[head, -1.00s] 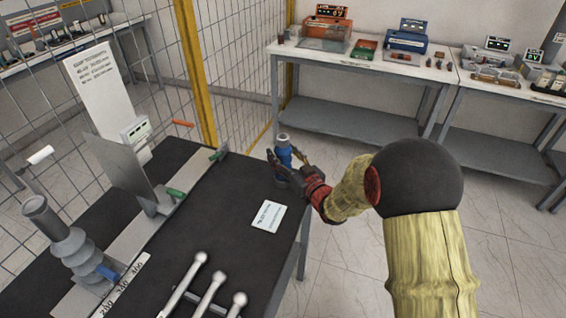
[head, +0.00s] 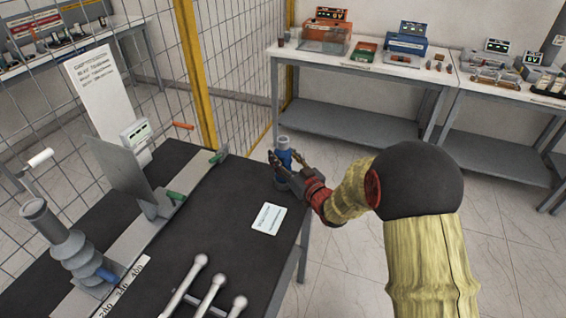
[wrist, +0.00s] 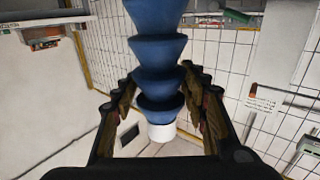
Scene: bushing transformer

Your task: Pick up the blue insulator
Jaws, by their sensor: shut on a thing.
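The blue insulator (head: 284,157) stands upright at the far right corner of the black-topped table (head: 225,185). My gripper (head: 287,168) is around it from the right, with its fingers shut on its body. In the wrist view the ribbed blue insulator (wrist: 157,52) runs between the two dark fingers (wrist: 158,90), with a white end (wrist: 161,132) below. Its other end is cut off by the top edge. The fingers hide part of it in the head view, and I cannot tell whether its base touches the table.
A white card (head: 268,219) and several grey rods (head: 212,292) lie on the table. A grey ribbed insulator (head: 66,244) and an upright grey plate (head: 117,172) stand to the left. A wire fence with a yellow post (head: 196,75) is behind. Workbenches (head: 345,65) line the wall.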

